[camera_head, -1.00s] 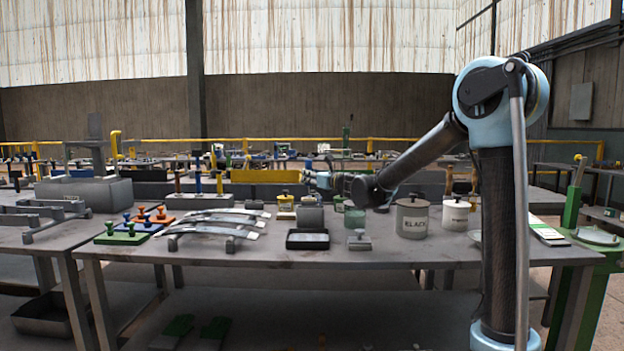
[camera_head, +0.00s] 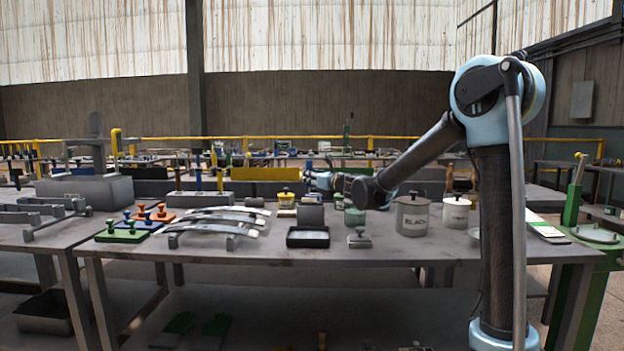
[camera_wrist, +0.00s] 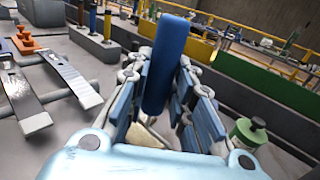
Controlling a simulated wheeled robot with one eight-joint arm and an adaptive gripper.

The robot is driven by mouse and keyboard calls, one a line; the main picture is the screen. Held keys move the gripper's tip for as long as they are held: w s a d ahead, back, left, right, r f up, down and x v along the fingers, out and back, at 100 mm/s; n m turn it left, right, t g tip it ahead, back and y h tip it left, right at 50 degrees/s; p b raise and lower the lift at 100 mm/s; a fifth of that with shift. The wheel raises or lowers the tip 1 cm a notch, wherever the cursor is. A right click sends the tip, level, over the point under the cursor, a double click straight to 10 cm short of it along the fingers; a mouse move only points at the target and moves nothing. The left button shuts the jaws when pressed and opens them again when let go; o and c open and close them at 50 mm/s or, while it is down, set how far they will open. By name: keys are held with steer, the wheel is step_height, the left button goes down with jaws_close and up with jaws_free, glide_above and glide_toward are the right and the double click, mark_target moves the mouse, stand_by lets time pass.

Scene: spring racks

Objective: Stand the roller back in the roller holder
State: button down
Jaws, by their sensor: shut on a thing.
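My gripper (camera_wrist: 166,105) is shut on the roller, whose blue handle (camera_wrist: 170,45) stands up between the padded fingers in the wrist view. The roller's lower end is mostly hidden by the fingers and wrist. In the head view my gripper (camera_head: 322,182) is small, above the back of the table and right of the roller holder. The roller holder looks to be the long grey block (camera_head: 200,202) at the table's back, with several coloured handles standing in it. It also shows at the upper left of the wrist view (camera_wrist: 92,42).
Curved metal springs on a rack (camera_head: 215,226), a dark tray (camera_head: 307,238) and coloured knobbed blocks (camera_head: 122,236) occupy the table's front left. A can marked BLACK (camera_head: 411,218) and a white can (camera_head: 455,214) stand right. A green jar (camera_wrist: 247,133) is close beside my gripper.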

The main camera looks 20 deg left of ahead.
mark_target(311, 199)
steer(key=shift+f, duration=3.95)
stand_by(1.0)
steer(key=c, duration=0.8)
jaws_free()
steer(key=shift+c, duration=0.2)
steer(key=shift+r, duration=3.5)
